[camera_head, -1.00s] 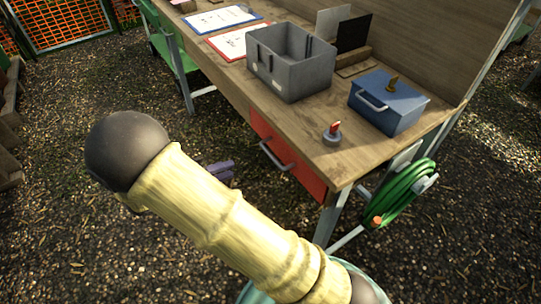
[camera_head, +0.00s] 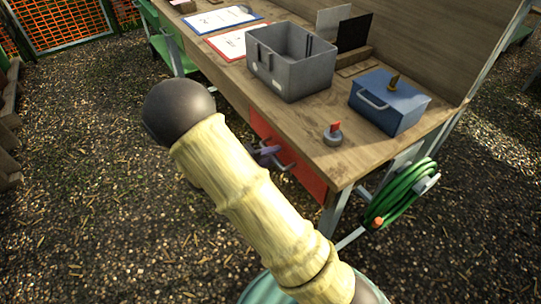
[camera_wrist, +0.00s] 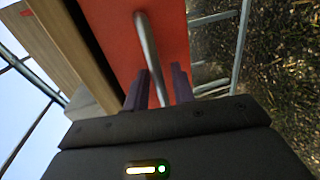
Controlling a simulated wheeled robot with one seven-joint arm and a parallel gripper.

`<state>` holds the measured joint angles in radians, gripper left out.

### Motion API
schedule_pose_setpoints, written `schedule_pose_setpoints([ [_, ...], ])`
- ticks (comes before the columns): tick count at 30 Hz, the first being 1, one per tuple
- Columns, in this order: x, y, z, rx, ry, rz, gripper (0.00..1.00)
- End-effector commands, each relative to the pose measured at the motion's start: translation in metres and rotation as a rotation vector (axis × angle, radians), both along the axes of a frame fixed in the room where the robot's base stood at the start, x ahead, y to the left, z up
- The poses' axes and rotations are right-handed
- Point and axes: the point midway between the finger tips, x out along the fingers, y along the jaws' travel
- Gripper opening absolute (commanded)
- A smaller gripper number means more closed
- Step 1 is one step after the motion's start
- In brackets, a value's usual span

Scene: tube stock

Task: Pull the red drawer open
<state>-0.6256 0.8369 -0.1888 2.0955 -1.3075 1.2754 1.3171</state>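The red drawer (camera_head: 308,180) sits under the wooden workbench top and looks closed. Its grey bar handle (camera_head: 287,166) is on the front. In the head view my gripper (camera_head: 268,155), with purple fingers, is at the handle, partly behind my arm. In the wrist view the red drawer front (camera_wrist: 170,30) fills the upper middle and the handle (camera_wrist: 150,55) runs down between my gripper's fingers (camera_wrist: 158,88). The fingers stand apart on either side of the bar, with a visible gap. I cannot tell whether either finger touches it.
On the workbench (camera_head: 300,130) stand a grey open bin (camera_head: 285,80), a blue box (camera_head: 385,112) and a small red-topped knob (camera_head: 333,133). A coiled green hose (camera_head: 400,195) hangs by the right leg. The ground in front is clear.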

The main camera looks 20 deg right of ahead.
Motion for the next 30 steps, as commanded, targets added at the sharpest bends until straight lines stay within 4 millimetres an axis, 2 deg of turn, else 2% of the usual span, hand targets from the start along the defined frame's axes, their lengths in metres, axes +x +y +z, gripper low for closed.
schedule_pose_setpoints([
  [7, 0.000, 0.000, 0.000, 0.000, 0.000, 0.001, 0.23],
  [10, 0.000, 0.000, 0.000, 0.000, 0.000, 0.001, 0.04],
  [11, 0.000, 0.000, 0.000, 0.000, 0.000, 0.001, 0.00],
  [23, -0.002, 0.008, 0.000, 0.001, 0.000, 0.004, 0.00],
  [26, -0.005, 0.018, 0.000, 0.001, 0.000, 0.004, 0.00],
  [30, -0.013, 0.043, 0.000, 0.001, -0.001, 0.007, 0.00],
])
